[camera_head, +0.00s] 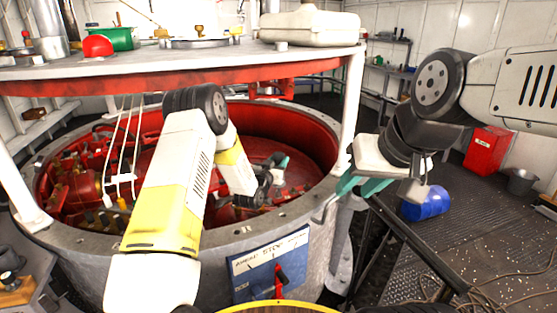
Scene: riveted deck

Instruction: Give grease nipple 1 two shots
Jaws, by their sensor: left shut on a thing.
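My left arm bends down into the open red-lined drum (318,135). My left gripper (277,178) is low inside it, near the right part of the red machinery (85,190). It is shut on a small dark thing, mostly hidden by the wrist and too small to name. My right gripper (362,186) is outside the drum, beside its right rim. I cannot pick out grease nipple 1 or any number on the machinery; my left arm covers much of the middle.
A round shelf (240,66) on white posts stands over the drum. It carries a beige case (310,25), a green box (118,38) and a red dome (98,46). A lever panel (270,262) is on the drum front. A blue drum (427,203) lies on the deck at right.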

